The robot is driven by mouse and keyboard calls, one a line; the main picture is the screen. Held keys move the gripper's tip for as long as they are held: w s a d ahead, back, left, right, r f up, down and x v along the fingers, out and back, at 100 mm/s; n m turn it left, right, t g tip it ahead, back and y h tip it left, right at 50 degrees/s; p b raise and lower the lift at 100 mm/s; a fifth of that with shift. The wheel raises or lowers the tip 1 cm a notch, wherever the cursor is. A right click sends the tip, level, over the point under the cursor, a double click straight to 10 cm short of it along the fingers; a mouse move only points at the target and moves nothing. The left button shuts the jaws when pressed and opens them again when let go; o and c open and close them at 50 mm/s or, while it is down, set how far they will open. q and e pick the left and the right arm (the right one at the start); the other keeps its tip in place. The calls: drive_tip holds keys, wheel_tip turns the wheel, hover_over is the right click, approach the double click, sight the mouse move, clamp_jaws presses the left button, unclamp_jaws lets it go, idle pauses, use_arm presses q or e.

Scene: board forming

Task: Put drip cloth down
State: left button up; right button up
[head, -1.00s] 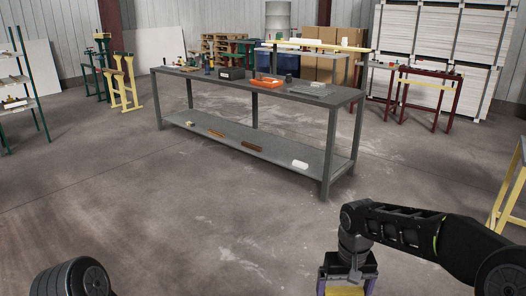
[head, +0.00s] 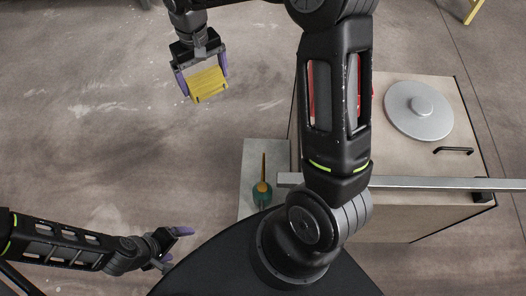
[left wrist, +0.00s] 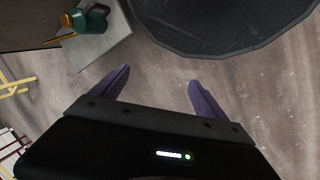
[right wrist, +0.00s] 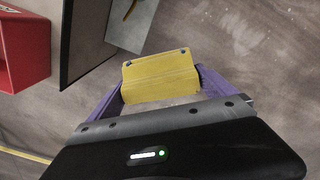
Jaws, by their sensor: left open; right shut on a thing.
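The drip cloth is a folded yellow piece (head: 208,84), taken to be the yellow thing in my right gripper. My right gripper (head: 202,76), at the upper left of the head view, is shut on it and holds it over the concrete floor. In the right wrist view the yellow cloth (right wrist: 160,78) sits flat between the purple fingers. My left gripper (head: 178,248), low in the head view, is open and empty. In the left wrist view its purple fingers (left wrist: 155,85) are spread apart with bare floor between them.
A green can with an orange spout (head: 261,194) stands on a pale grey surface (head: 252,157). To its right is a wooden-topped cabinet (head: 464,125) with a round grey lid (head: 419,108). A red box (right wrist: 22,50) shows in the right wrist view. Floor at left is clear.

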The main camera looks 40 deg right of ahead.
use_arm(q)
wheel_tip(320, 180, down, 25)
drive_tip(key=w+a+b, duration=0.1)
drive_tip(key=w+b, duration=0.1)
drive_tip(key=b, duration=2.1)
drive_tip(key=shift+a+f+t, duration=0.15)
drive_tip(key=shift+a+t, duration=0.15)
drive_tip(key=shift+a, duration=0.1)
use_arm(e)
drive_tip(key=s+d+f+m, duration=0.2)
drive_tip(key=d+f, duration=0.3)
drive_tip(key=f, duration=0.6)
drive_tip(key=s+d+f+m, duration=0.2)
drive_tip(key=d+f, duration=0.3)
drive_tip(key=f, duration=0.6)
drive_tip(key=s+d+f+m, duration=0.3)
drive_tip(key=d+f, duration=0.1)
drive_tip(key=f, duration=0.8)
drive_tip(key=shift+d, duration=0.4)
use_arm(q)
drive_tip(key=shift+s, duration=0.1)
use_arm(e)
drive_tip(key=shift+s, duration=0.1)
use_arm(q)
drive_tip(key=shift+w+f+b, duration=0.2)
drive_tip(key=shift+f+b, duration=0.85)
drive_tip(key=shift+b, duration=0.15)
use_arm(e)
drive_tip(key=shift+f, duration=2.5)
